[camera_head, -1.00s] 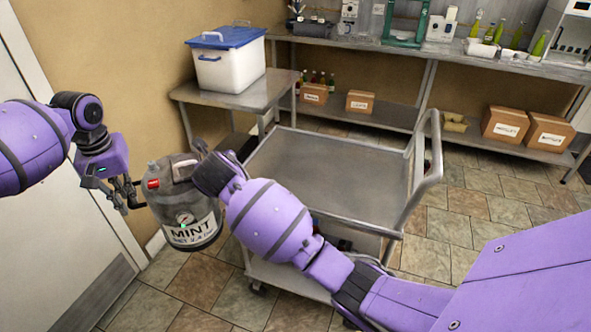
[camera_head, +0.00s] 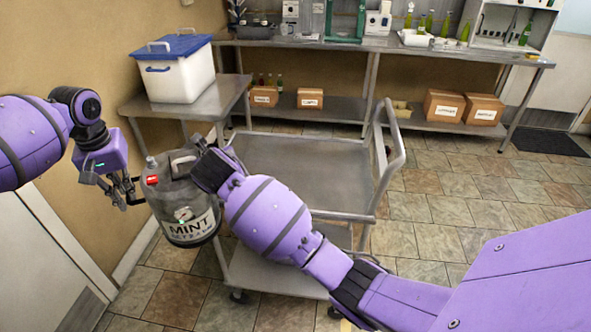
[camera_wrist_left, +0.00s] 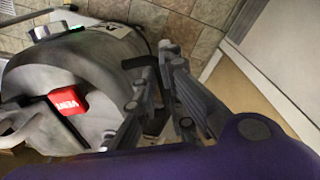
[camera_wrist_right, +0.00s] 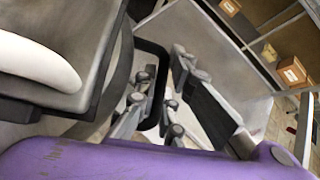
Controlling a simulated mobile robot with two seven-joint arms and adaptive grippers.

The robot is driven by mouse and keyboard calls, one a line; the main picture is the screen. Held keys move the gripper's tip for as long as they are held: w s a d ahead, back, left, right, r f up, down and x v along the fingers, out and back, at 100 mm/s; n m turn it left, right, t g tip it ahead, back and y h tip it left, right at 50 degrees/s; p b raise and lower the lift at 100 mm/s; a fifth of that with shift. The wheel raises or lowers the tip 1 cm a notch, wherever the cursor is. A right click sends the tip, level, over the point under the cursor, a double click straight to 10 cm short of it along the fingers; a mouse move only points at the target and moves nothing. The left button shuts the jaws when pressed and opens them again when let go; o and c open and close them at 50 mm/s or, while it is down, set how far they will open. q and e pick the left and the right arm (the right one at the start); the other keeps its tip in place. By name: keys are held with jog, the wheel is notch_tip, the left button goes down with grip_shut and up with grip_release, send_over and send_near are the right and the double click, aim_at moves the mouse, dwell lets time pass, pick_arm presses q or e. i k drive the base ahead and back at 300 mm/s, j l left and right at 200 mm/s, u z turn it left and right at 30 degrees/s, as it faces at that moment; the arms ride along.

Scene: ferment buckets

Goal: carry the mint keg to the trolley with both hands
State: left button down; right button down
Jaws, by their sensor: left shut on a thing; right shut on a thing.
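The mint keg (camera_head: 188,215) is a grey metal keg with a "MINT" label and a red tag. It hangs upright between my two grippers, left of the trolley (camera_head: 300,165), a grey metal cart with an empty top and a raised handle. My left gripper (camera_head: 135,190) is shut on the keg's left side; in the left wrist view its fingers (camera_wrist_left: 160,90) are at the keg's edge beside the red tag (camera_wrist_left: 67,101). My right gripper is hidden behind its own wrist in the head view; in the right wrist view its fingers (camera_wrist_right: 160,100) close on a black handle (camera_wrist_right: 152,60).
A side table (camera_head: 195,107) with a white, blue-lidded bin (camera_head: 178,70) stands behind the trolley's left. A long bench (camera_head: 400,45) with bottles and boxes runs along the back wall. A white door (camera_head: 40,255) is at the left. Tiled floor is open at the right.

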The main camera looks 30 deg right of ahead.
aim_at(289, 165)
jog(key=j+z, duration=0.8)
